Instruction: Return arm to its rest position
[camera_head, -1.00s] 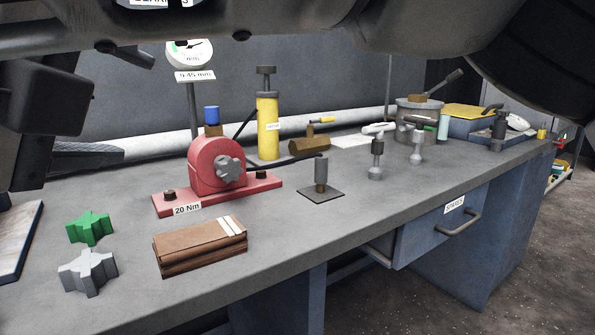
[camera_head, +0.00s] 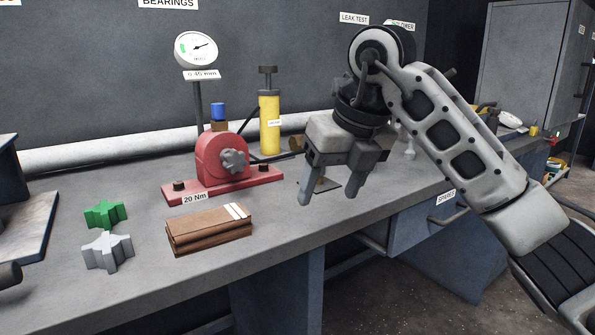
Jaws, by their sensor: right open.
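My right arm (camera_head: 455,135) comes in from the right edge, bent at a joint high over the bench. My right gripper (camera_head: 329,196) hangs from it with its fingers pointing down. It is open, with nothing between the fingers. My left gripper does not show. A dark rounded part (camera_head: 8,275) at the lower left edge is too cut off to identify.
The grey bench (camera_head: 130,300) holds a red fixture (camera_head: 215,160), a yellow cylinder (camera_head: 270,125), a dial gauge (camera_head: 196,50), a brown block (camera_head: 208,230), a green star knob (camera_head: 104,214) and a grey one (camera_head: 107,251). A blue drawer (camera_head: 420,228) is below. My arm hides the bench's right part.

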